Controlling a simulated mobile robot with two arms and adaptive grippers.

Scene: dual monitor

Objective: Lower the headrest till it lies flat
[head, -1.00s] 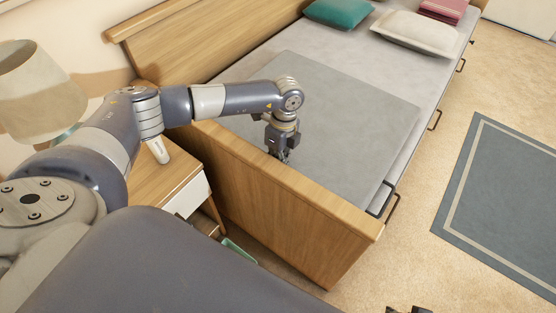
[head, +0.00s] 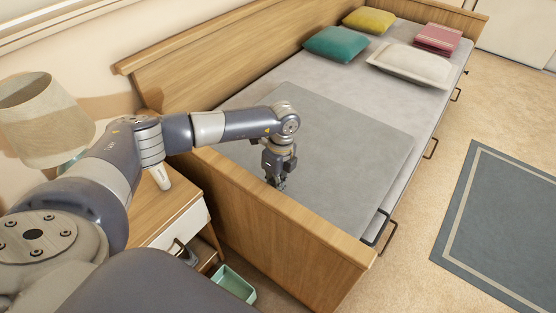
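The headrest is the grey padded panel (head: 345,145) at the near end of the bed, seen in the head view. Its far edge shows against the lighter mattress (head: 345,75); any small tilt is hard to judge. My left gripper (head: 277,184) points down over the headrest's near part, just inside the wooden end board (head: 270,205). Its fingers are small and dark, so whether they are open and whether they touch the panel cannot be told. The headrest's underside is hidden. My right gripper is not in view.
A bedside table (head: 160,205) with a lamp (head: 45,120) stands left of the end board, close under my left arm. A green bin (head: 233,284) is on the floor. Pillows (head: 337,44) lie at the bed's far end. Floor and a rug (head: 505,220) are clear at right.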

